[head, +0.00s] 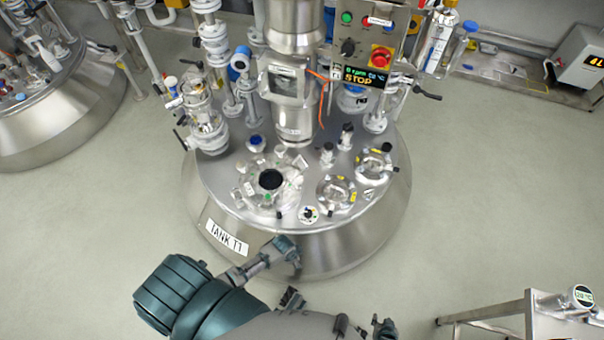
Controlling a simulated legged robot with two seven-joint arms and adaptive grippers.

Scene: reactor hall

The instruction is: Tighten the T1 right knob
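Tank T1 (345,228) is a steel vessel with a white label on its front. Its lid carries a round port (373,163) at the right, with a black knob (387,147) at its upper edge. Another round port (336,190) lies nearer. I cannot tell which knob is the T1 right knob.
A control panel (366,50) with a red button and a STOP display stands behind the lid. Pipes and valves crowd the lid's left and back. A metal table (486,312) stands at lower right. The floor (480,190) right of the tank is clear.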

